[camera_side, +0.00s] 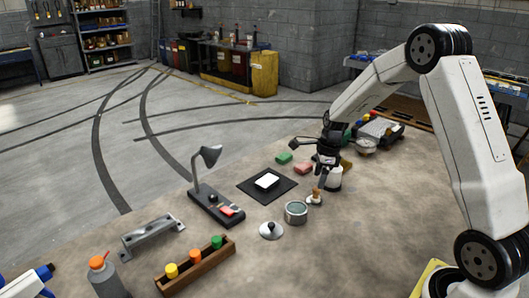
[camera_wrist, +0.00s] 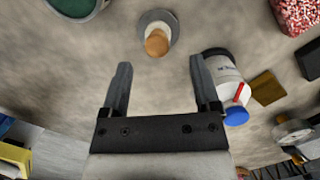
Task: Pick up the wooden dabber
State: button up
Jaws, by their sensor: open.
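The wooden dabber (camera_side: 316,194) stands on a small pale disc to the right of the round tin (camera_side: 296,212). In the wrist view, its tan wooden knob (camera_wrist: 157,43) sits on a white body, seen from above on a grey disc (camera_wrist: 172,21). My gripper (camera_wrist: 159,62) is open and empty. In the wrist view, the dabber appears just beyond the fingertips, roughly centred between them. In the side view, my gripper (camera_side: 318,152) is above and behind the dabber, apart from it.
The open tin (camera_wrist: 82,5) is at the upper left there.

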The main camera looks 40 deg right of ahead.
aim_at(317, 189)
jog(key=shift+w+a+f, duration=0.1)
jog(key=shift+a+f, duration=0.1)
jog(key=shift+f, duration=1.1)
jog(key=shift+a+f, duration=0.15)
jog(key=shift+f, duration=1.15)
grip_shut()
